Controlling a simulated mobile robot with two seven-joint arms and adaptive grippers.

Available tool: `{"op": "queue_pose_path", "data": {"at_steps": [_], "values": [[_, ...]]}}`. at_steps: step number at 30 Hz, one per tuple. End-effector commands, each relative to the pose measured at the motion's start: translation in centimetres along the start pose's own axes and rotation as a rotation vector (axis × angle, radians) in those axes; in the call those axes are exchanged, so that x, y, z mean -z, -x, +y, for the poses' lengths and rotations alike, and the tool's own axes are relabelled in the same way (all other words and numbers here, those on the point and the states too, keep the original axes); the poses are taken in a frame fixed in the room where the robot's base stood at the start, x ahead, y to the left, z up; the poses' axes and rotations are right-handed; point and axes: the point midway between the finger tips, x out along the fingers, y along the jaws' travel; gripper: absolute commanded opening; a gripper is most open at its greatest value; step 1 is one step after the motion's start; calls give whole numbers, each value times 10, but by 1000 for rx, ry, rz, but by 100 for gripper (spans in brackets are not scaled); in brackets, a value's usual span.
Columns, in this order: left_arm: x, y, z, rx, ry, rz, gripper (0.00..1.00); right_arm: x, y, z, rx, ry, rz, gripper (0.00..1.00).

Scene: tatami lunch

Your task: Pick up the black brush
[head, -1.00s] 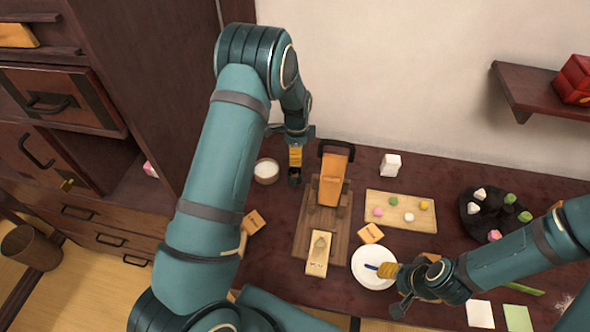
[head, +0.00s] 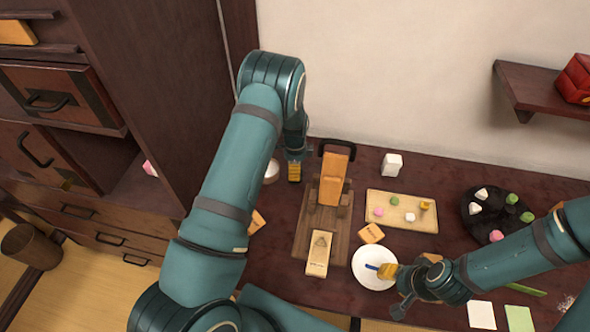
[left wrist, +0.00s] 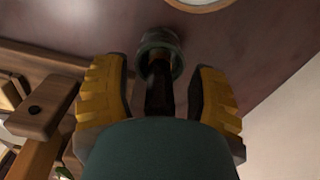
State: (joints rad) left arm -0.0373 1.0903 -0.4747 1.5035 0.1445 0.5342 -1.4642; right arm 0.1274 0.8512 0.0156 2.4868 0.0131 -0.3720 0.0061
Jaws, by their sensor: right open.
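My left gripper (head: 294,174) is at the back of the table, between the white bowl (head: 272,171) and the wooden stand; its arm hides much of that area. In the left wrist view its yellow fingers (left wrist: 160,95) are apart. In the head view I cannot make out the brush.
The wooden stand (head: 308,240) with an orange block (head: 334,173) is close right of my left gripper. A board with small sweets (head: 385,221), a white cube (head: 392,164) and a dark round tray (head: 480,220) lie further right. A dark cabinet (head: 130,90) stands left.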

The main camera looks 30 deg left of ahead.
Motion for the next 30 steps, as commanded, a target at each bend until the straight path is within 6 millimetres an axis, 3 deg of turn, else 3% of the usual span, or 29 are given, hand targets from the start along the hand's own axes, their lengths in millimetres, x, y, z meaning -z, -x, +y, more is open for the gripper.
{"op": "queue_pose_path", "data": {"at_steps": [1, 5, 17, 30], "values": [[0, 0, 0, 0, 0, 0, 46, 0, 0, 0, 0, 0, 0, 47], [0, 0, 0, 0, 0, 0, 1, 0, 0, 0, 0, 0, 0, 47], [0, 4, 0, 1, -1, 0, 0, 0, 0, 0, 0, 0, 1, 47], [0, 80, 0, 2, -1, 1, 0, 3, 6, -2, -1, -2, 6, 47]]}}
